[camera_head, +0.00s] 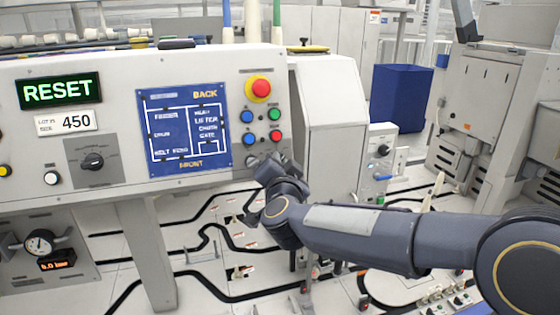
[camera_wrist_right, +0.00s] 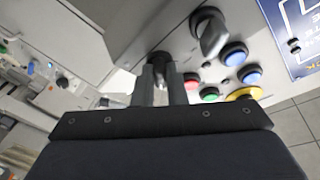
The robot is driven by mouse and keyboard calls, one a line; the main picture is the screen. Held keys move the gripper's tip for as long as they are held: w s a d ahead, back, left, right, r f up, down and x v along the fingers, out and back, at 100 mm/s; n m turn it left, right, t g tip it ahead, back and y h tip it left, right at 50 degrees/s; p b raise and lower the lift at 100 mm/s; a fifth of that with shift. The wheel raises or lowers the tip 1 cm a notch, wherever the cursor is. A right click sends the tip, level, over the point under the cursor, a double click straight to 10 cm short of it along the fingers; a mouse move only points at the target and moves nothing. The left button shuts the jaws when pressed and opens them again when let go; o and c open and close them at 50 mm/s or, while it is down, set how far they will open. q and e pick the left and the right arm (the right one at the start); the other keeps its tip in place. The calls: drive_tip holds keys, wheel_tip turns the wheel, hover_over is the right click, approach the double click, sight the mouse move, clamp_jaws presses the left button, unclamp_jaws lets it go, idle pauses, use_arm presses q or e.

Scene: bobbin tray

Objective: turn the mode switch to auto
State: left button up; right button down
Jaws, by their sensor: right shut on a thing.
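My right gripper (camera_head: 268,164) is at the lower right corner of the control panel, below the coloured buttons. In the right wrist view its two fingers (camera_wrist_right: 162,78) are closed around a small dark knob (camera_wrist_right: 160,60) on the panel, whose face is mostly hidden between them. A grey lever-like knob (camera_wrist_right: 211,34) sits beside it, apart from the fingers. A black rotary knob (camera_head: 92,160) on a dark grey plate is at the panel's left, far from the gripper. No readable label tells which knob is the mode switch. My left gripper is not in view.
Blue buttons (camera_head: 247,116), a green button (camera_head: 274,114), a red button (camera_head: 276,135) and a red emergency stop (camera_head: 259,88) sit close above the gripper. A lit RESET display (camera_head: 59,91) is at left. A white cabinet (camera_head: 326,130) stands right of the panel.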

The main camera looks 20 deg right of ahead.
drive_tip(key=shift+m, duration=0.3)
drive_tip(key=c, duration=1.5)
unclamp_jaws()
drive_tip(key=shift+o, duration=0.2)
drive_tip(key=shift+s, duration=0.1)
drive_tip(key=s+a, duration=0.1)
drive_tip(key=s, duration=0.6)
drive_tip(key=shift+s+a, duration=0.25)
drive_tip(key=shift+a, duration=0.05)
